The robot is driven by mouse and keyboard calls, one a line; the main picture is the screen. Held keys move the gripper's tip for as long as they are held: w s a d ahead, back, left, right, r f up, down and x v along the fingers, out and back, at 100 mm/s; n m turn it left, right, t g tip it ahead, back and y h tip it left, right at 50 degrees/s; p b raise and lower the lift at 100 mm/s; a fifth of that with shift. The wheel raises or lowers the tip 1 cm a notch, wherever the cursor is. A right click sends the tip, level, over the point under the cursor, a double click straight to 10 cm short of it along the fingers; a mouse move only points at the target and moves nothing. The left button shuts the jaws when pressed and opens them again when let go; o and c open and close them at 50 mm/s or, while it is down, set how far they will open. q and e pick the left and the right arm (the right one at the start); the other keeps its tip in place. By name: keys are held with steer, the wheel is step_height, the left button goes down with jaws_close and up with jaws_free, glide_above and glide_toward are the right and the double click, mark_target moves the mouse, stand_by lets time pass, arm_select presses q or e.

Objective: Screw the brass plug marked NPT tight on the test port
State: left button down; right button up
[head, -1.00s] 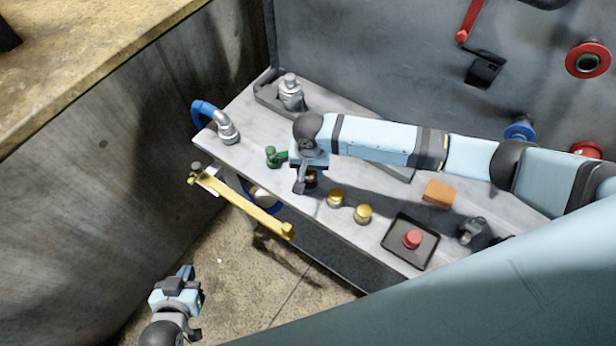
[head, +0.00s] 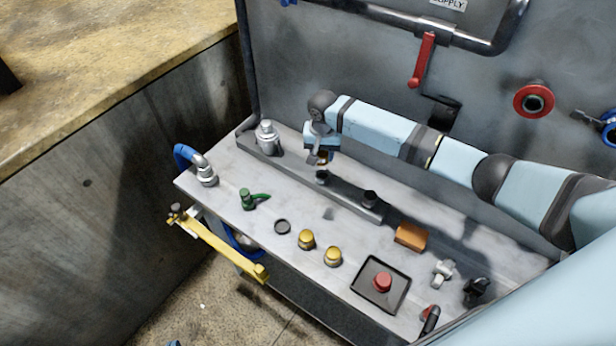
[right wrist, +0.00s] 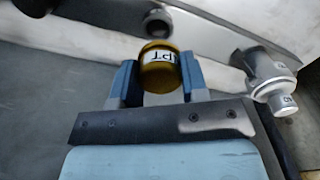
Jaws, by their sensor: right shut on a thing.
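My right gripper (head: 322,157) is shut on the brass plug, which shows as a small dark gold bit between the fingers in the head view. In the right wrist view the brass plug (right wrist: 160,68) sits between the two blue fingers, and the letters "PT" show on its label. The gripper hangs just above a dark open port (head: 322,176) on the grey manifold bar (head: 345,193). An open port (right wrist: 157,22) also shows beyond the plug in the right wrist view, apart from it. A second dark port (head: 370,198) stands further right on the bar. My left gripper is out of view.
A silver fitting (head: 267,135) stands at the bar's left end. Two other brass plugs (head: 306,239) (head: 333,256), a dark disc (head: 282,227), a green valve (head: 248,199), an orange block (head: 411,237) and a red button (head: 382,282) are on the bench. A yellow bar (head: 220,245) projects along its front.

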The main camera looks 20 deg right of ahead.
mark_target(323, 161)
steer(key=shift+w+d+r, duration=0.3)
steer(key=shift+d, duration=0.25)
steer(key=shift+w, duration=0.1)
steer(key=shift+f, duration=0.3)
steer(key=shift+f+b, duration=0.3)
steer(key=shift+f, duration=0.3)
steer(key=shift+f+b, duration=0.5)
steer(key=shift+f, duration=1.45)
steer(key=n, duration=0.4)
steer(key=shift+r, duration=0.2)
steer(key=shift+n, duration=0.5)
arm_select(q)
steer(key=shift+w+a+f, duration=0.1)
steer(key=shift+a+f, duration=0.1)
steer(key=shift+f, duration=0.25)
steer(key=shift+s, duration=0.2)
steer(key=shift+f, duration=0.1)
